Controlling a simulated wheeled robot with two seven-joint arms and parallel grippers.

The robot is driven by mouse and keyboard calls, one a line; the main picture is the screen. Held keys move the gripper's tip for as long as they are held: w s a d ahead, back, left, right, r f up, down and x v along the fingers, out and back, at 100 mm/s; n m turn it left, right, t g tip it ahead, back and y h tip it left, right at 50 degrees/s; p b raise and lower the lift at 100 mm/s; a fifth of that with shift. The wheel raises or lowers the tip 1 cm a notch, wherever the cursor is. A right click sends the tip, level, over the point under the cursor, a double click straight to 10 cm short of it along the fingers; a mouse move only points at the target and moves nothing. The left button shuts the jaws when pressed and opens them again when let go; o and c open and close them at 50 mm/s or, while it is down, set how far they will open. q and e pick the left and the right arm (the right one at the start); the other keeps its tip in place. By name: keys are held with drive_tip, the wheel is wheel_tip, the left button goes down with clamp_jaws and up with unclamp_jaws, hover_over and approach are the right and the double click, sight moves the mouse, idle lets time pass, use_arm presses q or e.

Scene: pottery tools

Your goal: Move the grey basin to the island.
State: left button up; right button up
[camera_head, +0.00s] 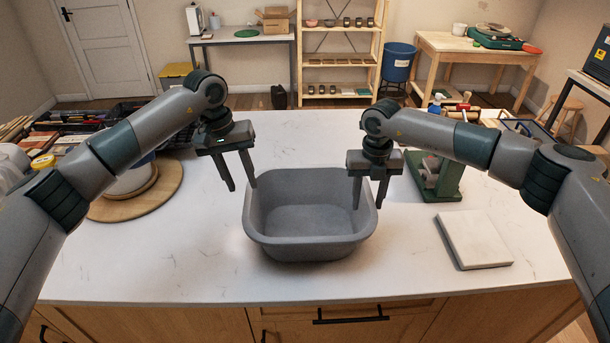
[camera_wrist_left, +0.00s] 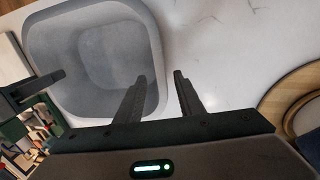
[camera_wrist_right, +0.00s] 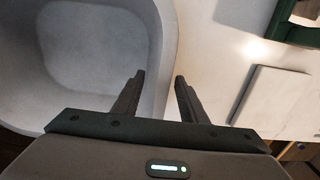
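The grey basin (camera_head: 310,240) stands upright and empty on the white marble-look island top (camera_head: 180,262), near its front edge. My left gripper (camera_head: 240,186) is open at the basin's left rim; in the left wrist view its fingers (camera_wrist_left: 157,98) lie either side of the basin wall (camera_wrist_left: 152,60). My right gripper (camera_head: 370,191) is open at the right rim; in the right wrist view its fingers (camera_wrist_right: 160,98) lie either side of that wall (camera_wrist_right: 165,50). I cannot tell whether any finger touches the basin.
Tools and crates crowd the back left. The counter behind the basin is clear.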

use_arm(q)
drive_tip(key=r, duration=0.4)
drive_tip(key=shift+a+r, duration=0.4)
use_arm(e)
wheel_tip(320, 180, up, 12)
idle(0.7)
idle(0.4)
